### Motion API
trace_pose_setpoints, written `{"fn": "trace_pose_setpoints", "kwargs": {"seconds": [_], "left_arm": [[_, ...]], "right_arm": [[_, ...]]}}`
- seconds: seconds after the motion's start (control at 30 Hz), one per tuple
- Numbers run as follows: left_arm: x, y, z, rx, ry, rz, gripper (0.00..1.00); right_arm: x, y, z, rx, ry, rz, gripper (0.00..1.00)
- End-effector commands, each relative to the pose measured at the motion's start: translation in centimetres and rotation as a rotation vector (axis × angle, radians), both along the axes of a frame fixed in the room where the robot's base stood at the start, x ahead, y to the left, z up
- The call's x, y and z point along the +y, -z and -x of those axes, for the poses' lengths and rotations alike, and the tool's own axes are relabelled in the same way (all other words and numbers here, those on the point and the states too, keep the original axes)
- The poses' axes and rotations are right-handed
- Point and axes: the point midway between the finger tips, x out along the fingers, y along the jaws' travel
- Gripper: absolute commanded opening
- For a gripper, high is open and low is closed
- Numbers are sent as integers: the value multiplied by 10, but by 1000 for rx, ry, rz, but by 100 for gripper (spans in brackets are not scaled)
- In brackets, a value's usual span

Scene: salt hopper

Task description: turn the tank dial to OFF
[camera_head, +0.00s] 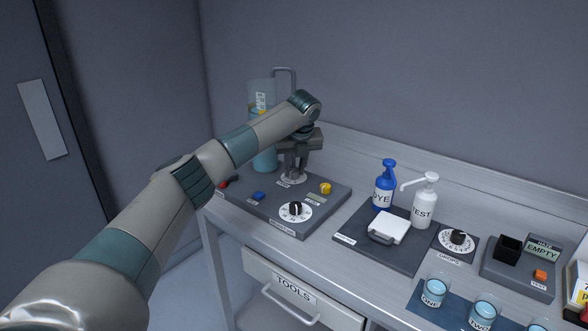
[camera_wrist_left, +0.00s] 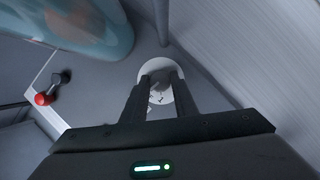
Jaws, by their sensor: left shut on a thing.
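The tank dial, a knob on a round white disc (camera_head: 290,180), is at the back of the grey panel, beside the clear tank of blue liquid (camera_head: 264,158). My left gripper (camera_head: 295,174) points down over it and is shut on its knob. In the left wrist view the fingers (camera_wrist_left: 161,84) reach onto the white disc (camera_wrist_left: 158,66). The knob is mostly hidden between the fingers, and I cannot tell which mark it points to. My right gripper is not in view.
The same grey panel (camera_head: 262,208) holds a front black dial (camera_head: 296,209), a blue button (camera_head: 258,196), a yellow knob (camera_head: 325,187) and a red-tipped lever (camera_wrist_left: 46,97). To the right stand the blue DYE bottle (camera_head: 383,190) and white TEST bottle (camera_head: 424,208). The wall is close behind.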

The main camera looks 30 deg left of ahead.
Motion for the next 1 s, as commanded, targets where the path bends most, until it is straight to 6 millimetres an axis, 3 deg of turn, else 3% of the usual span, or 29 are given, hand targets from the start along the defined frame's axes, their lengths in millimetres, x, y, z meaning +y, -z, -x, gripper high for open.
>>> {"fn": "trace_pose_setpoints", "kwargs": {"seconds": [0.63, 0.67, 0.73, 1.0], "left_arm": [[0, -2, -1, -3, -83, -1, 4], [0, -2, -1, -3, -83, -1, 31], [0, -2, -1, -3, -82, -1, 45], [0, -1, -1, -1, -81, 0, 45]], "right_arm": [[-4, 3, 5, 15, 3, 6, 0], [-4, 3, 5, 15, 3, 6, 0], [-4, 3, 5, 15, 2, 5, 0], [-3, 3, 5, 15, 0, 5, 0]]}}
